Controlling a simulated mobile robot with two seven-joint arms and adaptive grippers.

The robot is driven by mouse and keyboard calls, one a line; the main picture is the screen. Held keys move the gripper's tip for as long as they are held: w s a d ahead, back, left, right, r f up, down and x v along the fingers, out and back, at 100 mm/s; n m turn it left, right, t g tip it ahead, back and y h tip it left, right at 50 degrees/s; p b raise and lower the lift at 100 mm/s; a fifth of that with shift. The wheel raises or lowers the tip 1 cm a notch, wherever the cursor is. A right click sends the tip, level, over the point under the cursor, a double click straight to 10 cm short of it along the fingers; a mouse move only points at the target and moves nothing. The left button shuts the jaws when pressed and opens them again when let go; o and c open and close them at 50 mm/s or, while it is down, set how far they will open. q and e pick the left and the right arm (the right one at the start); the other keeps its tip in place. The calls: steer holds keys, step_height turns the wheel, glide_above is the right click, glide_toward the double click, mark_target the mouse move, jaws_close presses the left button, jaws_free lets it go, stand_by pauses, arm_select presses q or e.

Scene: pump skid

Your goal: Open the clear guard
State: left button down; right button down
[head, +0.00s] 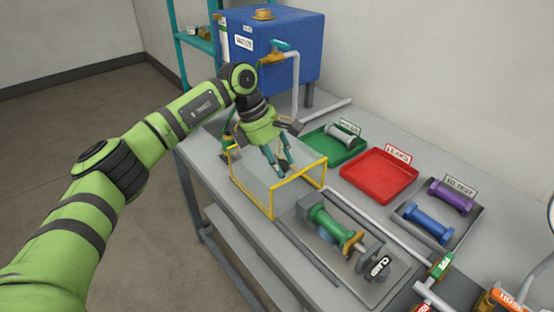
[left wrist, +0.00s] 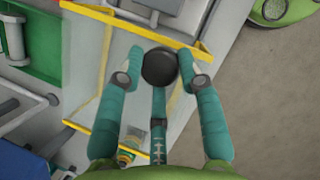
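The clear guard (head: 299,178) has a yellow frame and see-through panels, and stands on the bench. Its yellow edges also cross the left wrist view (left wrist: 113,17). My left gripper (head: 280,170) points down at the guard from above. In the left wrist view its teal fingers (left wrist: 160,62) close in around a round black knob (left wrist: 159,70), with the tips against its sides as far as I can tell. My right gripper is not in view.
Behind the guard stands a blue tank (head: 285,55) with a brass valve (head: 272,58). Green (head: 320,158) and red (head: 370,190) trays and a grey tray (head: 420,240) with spools lie to the right. A green spool with a clamp (head: 325,222) sits in front.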

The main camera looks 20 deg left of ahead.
arm_select(q)
steer(key=c, duration=0.8)
jaws_free()
steer(key=shift+d+r, duration=0.15)
steer(key=shift+d, duration=0.15)
steer(key=shift+a, duration=0.15)
steer(key=v, duration=1.2)
steer(key=shift+s, duration=0.1)
